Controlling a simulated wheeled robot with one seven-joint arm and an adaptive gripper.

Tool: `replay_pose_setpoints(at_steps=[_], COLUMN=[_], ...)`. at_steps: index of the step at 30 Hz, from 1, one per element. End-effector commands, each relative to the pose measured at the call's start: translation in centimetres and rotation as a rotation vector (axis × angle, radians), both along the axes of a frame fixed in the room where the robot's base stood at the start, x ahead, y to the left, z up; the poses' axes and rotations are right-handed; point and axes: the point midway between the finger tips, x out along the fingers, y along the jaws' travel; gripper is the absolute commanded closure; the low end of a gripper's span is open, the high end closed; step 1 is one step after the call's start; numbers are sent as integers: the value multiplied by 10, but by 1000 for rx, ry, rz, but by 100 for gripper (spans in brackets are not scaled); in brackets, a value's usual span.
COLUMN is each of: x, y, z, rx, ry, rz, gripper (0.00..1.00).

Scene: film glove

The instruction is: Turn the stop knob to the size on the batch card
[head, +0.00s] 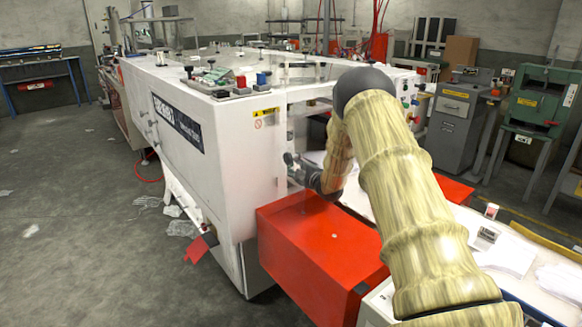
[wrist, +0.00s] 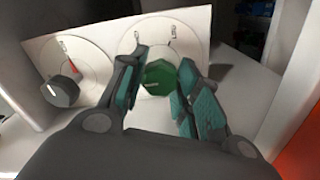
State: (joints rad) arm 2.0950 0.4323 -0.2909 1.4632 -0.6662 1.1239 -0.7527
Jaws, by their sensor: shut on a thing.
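A white dial panel (wrist: 110,48) carries two round scales in the wrist view. My gripper (wrist: 158,80) has its teal-padded fingers on both sides of a green knob (wrist: 158,78) at the right scale and is shut on it. Small dark marks show on the scale above this knob; they are too small to read. A dark grey knob (wrist: 62,90) with a white line sits lower left, by a scale with a red mark (wrist: 68,47). In the head view my gripper (head: 292,162) is at the end of the white machine (head: 220,150). I cannot make out a readable batch card.
A red box (head: 320,245) stands just below my gripper, and an orange-red surface (wrist: 302,125) edges the wrist view on the right. Small cards (head: 487,236) and white sheets (head: 510,255) lie on the table at right. The floor at left is mostly open.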

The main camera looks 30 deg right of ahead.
Motion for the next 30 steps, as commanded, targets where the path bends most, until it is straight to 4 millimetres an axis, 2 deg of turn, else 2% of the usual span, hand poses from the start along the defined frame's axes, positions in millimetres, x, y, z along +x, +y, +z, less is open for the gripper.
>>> replay_pose_setpoints(at_steps=[1, 4, 5, 17, 22, 30], x=[0, 0, 0, -5, -26, -75], y=[1, 1, 1, -1, -3, -6], z=[-1, -1, -1, 0, 0, -1], rx=[0, 0, 0, 1, 1, 1], ry=[1, 1, 1, 1, 1, 2], rz=[2, 2, 2, 0, 0, 0], gripper=[66, 48, 46, 46, 46, 46])
